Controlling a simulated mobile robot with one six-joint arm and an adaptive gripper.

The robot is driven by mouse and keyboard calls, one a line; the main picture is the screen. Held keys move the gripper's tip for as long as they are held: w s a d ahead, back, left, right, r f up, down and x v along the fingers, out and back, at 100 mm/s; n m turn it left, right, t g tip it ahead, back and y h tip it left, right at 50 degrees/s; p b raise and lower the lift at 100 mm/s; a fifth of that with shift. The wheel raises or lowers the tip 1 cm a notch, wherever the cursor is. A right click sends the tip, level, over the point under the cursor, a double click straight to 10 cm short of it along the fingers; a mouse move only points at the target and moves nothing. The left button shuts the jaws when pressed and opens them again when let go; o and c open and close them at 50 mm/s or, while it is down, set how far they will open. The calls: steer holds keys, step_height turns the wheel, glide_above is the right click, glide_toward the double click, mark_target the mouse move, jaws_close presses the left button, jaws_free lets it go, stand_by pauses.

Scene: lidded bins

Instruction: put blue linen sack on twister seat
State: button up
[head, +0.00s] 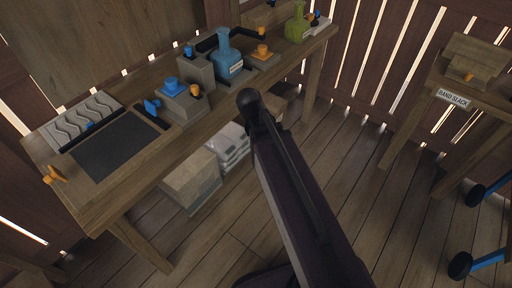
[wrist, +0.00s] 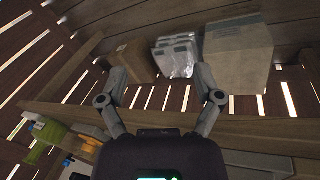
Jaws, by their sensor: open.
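A blue, narrow-necked, sack-like thing with a white label (head: 228,66) stands upright on the workbench in the head view, near the middle of the bench. It may be the blue linen sack; its cloth cannot be made out. No seat is clearly marked as the twister seat; a grey block with blue and orange knobs (head: 182,104) stands to its left. In the wrist view my gripper (wrist: 162,72) has its two fingers wide apart with nothing between them. In the head view my dark arm rises in front of the bench, and the gripper cannot be made out.
The bench (head: 120,196) also bears a dark flat panel (head: 115,144), a grooved tray (head: 82,121) and a green necked thing (head: 297,28). Under it are a carton (head: 190,178) and clear-wrapped packs (head: 232,143). A labelled wooden stand (head: 453,97) is at right; floor between is clear.

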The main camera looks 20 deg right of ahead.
steer(key=s+a+m+g+y, duration=0.2)
steer(key=s+a+m, duration=0.1)
steer(key=s, duration=0.3)
steer(key=shift+f+y, duration=0.4)
